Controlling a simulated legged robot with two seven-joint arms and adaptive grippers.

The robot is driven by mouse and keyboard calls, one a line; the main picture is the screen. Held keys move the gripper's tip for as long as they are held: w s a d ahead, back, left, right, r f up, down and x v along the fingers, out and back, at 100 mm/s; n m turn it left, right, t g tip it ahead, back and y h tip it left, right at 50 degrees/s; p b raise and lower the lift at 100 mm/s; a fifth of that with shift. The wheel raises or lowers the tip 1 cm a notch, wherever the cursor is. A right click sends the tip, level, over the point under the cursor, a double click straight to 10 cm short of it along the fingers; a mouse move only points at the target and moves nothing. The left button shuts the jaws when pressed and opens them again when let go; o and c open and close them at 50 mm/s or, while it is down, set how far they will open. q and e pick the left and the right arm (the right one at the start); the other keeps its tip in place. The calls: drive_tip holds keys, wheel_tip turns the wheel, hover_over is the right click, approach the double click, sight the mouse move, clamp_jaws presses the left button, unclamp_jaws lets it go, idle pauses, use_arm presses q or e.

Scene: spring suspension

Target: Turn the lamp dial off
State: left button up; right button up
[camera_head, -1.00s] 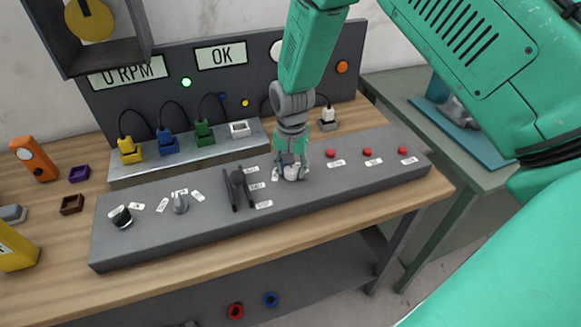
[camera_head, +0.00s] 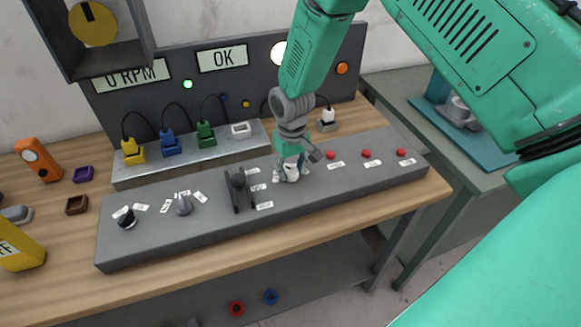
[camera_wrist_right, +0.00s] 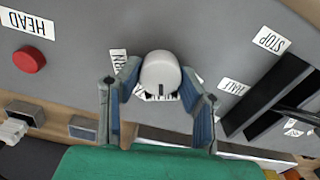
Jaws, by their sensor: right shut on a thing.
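The lamp dial is a white round knob with a dark mark. It stands on the grey console, and in the right wrist view the dial (camera_wrist_right: 160,70) sits between the fingers. A round white lamp (camera_head: 279,54) on the back panel looks lit, partly hidden by my arm. My left gripper is out of view.
The console (camera_head: 330,188) also carries a black lever (camera_head: 239,188) left of the dial, two more knobs further left, and red buttons (camera_head: 366,153) to the right. Several coloured plugs with cables stand behind. The panel displays read OK and 0 RPM.

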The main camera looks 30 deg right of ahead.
drive_tip(key=n, duration=0.4)
drive_tip(key=shift+s+p, duration=0.1)
drive_tip(key=shift+p, duration=0.25)
drive_tip(key=n, duration=0.4)
drive_tip(key=shift+n, duration=0.3)
drive_tip(key=o, duration=1.1)
drive_tip(key=shift+o, duration=0.2)
drive_tip(key=shift+d, duration=0.1)
